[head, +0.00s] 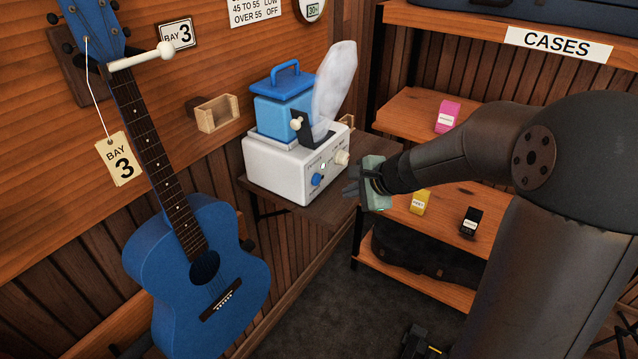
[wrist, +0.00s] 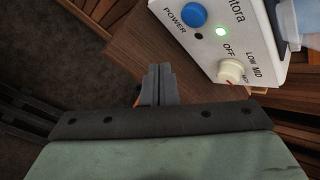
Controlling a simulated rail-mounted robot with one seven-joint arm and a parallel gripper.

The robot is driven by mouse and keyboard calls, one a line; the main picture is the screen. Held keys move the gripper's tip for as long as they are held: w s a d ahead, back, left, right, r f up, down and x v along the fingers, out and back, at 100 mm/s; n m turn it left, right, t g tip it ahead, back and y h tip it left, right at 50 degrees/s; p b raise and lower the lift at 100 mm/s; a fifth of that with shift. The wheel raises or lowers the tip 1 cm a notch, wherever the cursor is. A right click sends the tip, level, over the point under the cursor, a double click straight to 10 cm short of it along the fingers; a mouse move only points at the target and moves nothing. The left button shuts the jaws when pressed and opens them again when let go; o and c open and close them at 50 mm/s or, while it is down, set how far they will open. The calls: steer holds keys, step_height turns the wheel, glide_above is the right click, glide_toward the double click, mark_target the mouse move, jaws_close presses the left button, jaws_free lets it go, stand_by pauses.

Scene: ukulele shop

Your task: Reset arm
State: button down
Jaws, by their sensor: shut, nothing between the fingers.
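My gripper (head: 352,181) is at the end of my arm, which reaches in from the right in the head view. It is beside the right front of a white humidifier (head: 290,165) on a small wooden shelf. In the wrist view my gripper's fingers (wrist: 158,84) are together and hold nothing. The humidifier's front panel (wrist: 222,45) is close by at the upper right, with a blue power button (wrist: 193,15), a lit green light and a white dial (wrist: 230,71). The fingers look apart from the panel.
A blue ukulele (head: 205,265) with a Bay 3 tag hangs at the left. The humidifier has a blue tank (head: 282,108) and a pale plume above it. Shelves at the right hold a pink box (head: 447,117), a yellow box (head: 420,201) and a black box (head: 470,222).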

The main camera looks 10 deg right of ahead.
steer(key=shift+s+d, duration=0.4)
steer(key=shift+d, duration=0.05)
steer(key=s+a+n+g, duration=0.3)
steer(key=s+a+n, duration=0.25)
steer(key=s, duration=0.25)
steer(key=s+d+f+n+g+h, duration=0.1)
steer(key=s+n+g+h, duration=0.2)
steer(key=s+n, duration=0.7)
steer(key=s+h, duration=0.1)
steer(key=s, duration=0.8)
steer(key=shift+d+f+g+h, duration=0.2)
steer(key=shift+d+g+h, duration=0.05)
steer(key=shift+g+h, duration=0.15)
steer(key=shift+n, duration=0.25)
